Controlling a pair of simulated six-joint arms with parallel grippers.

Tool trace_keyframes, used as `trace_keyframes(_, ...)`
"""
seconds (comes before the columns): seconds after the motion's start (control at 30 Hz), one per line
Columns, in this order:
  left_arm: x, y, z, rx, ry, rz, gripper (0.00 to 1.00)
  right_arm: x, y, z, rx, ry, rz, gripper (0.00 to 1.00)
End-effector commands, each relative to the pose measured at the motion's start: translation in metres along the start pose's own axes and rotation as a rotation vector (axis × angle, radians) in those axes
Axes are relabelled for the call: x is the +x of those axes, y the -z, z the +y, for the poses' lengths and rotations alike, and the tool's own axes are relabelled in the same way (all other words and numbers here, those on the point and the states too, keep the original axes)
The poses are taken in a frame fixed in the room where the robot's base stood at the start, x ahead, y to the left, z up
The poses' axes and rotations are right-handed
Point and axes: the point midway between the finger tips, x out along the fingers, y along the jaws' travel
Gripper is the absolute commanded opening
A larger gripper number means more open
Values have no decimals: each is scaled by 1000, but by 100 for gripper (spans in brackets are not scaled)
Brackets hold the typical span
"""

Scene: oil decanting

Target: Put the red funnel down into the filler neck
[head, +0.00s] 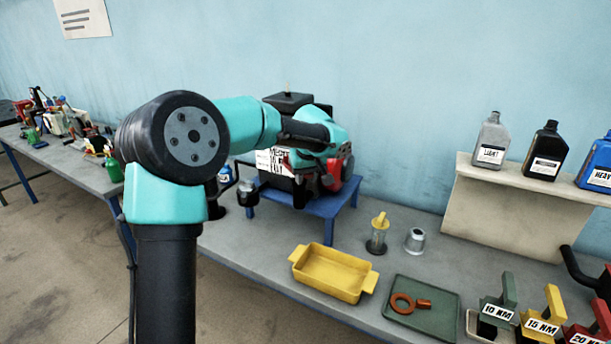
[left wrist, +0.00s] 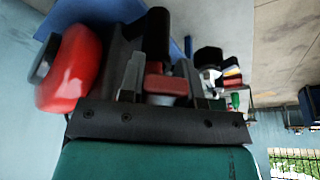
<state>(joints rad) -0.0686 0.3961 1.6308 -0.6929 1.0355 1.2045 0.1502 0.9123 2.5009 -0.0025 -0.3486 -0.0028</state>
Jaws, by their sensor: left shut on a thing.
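My left arm reaches across the head view to the engine (head: 268,160), which stands on a blue stand (head: 328,208). Its wrist covers much of the engine's right side. My left gripper (left wrist: 160,65) shows in the left wrist view, shut with a red piece between its fingers. This piece looks like the red funnel (left wrist: 168,84); only part of it shows. A black cylinder (left wrist: 157,30) shows beyond the fingers. I cannot pick out the filler neck, nor tell whether the funnel touches it. My right gripper is not in view.
A large red rounded part (left wrist: 72,68) is close beside the gripper. On the bench are a yellow tray (head: 331,272), a yellow-topped container (head: 377,235), a metal cup (head: 415,240) and a green tray (head: 440,310). Bottles, including a grey one (head: 491,140), stand on a raised shelf (head: 500,212).

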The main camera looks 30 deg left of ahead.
Motion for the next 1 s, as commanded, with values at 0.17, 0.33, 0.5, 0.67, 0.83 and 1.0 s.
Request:
trace_keyframes(0.17, 3, -1, 0, 0, 1, 0, 0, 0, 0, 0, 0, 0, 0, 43)
trace_keyframes(0.33, 7, -2, 0, 0, 1, 0, 0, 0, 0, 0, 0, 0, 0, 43)
trace_keyframes(0.5, 10, -3, 0, 0, 1, 0, 0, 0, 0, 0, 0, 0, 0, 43)
trace_keyframes(0.67, 13, -4, 0, 0, 1, 0, 0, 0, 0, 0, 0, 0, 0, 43)
trace_keyframes(0.83, 16, -5, 0, 0, 1, 0, 0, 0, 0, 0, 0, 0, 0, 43)
trace_keyframes(1.0, 18, -6, 0, 0, 1, 0, 35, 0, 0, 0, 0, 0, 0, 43)
